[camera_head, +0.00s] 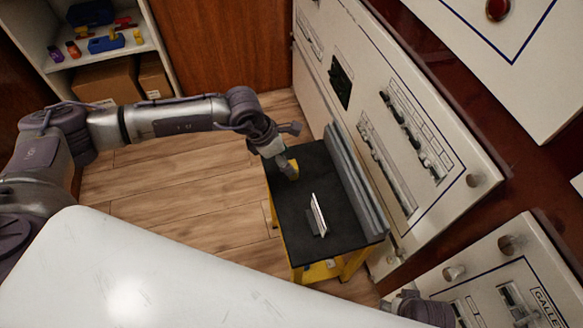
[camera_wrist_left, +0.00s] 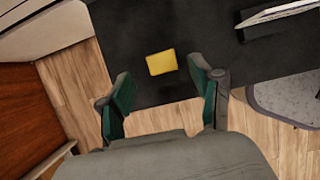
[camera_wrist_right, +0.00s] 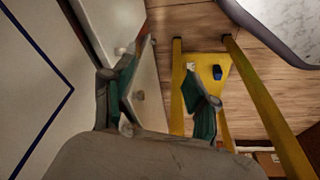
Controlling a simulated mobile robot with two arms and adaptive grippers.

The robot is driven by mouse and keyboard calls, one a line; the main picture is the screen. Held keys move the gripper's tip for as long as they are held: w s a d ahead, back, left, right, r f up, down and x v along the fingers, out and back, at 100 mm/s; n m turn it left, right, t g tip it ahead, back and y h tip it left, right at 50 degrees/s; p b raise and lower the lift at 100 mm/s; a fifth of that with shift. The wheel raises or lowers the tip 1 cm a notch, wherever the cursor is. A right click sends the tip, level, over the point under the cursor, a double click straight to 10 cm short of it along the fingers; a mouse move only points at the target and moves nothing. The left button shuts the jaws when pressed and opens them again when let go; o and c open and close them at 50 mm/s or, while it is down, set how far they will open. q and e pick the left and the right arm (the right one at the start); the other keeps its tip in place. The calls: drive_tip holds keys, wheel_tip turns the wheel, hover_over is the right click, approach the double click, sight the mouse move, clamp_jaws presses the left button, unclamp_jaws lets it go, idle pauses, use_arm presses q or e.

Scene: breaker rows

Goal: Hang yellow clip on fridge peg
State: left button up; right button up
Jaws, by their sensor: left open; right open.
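The yellow clip (camera_wrist_left: 161,63) lies on the black top of a small cart, as a flat yellow block in the left wrist view. My left gripper (camera_wrist_left: 160,92) is open, and the clip lies beyond and between its fingertips without contact. In the head view the left gripper (camera_head: 287,167) hangs over the cart's far left part and partly hides the clip (camera_head: 293,164). My right gripper (camera_wrist_right: 163,83) is open and empty, beside the cart's yellow frame and the panels. Round knobs or pegs show on the panels (camera_head: 473,180); I cannot tell which is the fridge peg.
The cart (camera_head: 289,212) also carries a standing white-edged plate (camera_head: 318,214) and a grey ridged back along the panel side. A breaker panel (camera_head: 417,135) stands close to its right. A "GALLEY" panel (camera_head: 500,290) is at lower right. A white surface (camera_head: 150,270) fills the foreground.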

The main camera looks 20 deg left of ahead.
sight(292, 162)
use_arm(q)
drive_tip(key=x, duration=0.4)
drive_tip(key=shift+w+d+f+b, duration=0.1)
drive_tip(key=shift+w+f+b, duration=0.1)
drive_tip(key=shift+w+b, duration=0.15)
use_arm(e)
wheel_tip(292, 162, up, 3)
drive_tip(key=shift+w+f, duration=0.15)
use_arm(q)
drive_tip(key=shift+s, duration=0.1)
drive_tip(key=shift+c, duration=0.3)
drive_tip(key=c, duration=1.1)
drive_tip(key=shift+c, duration=0.2)
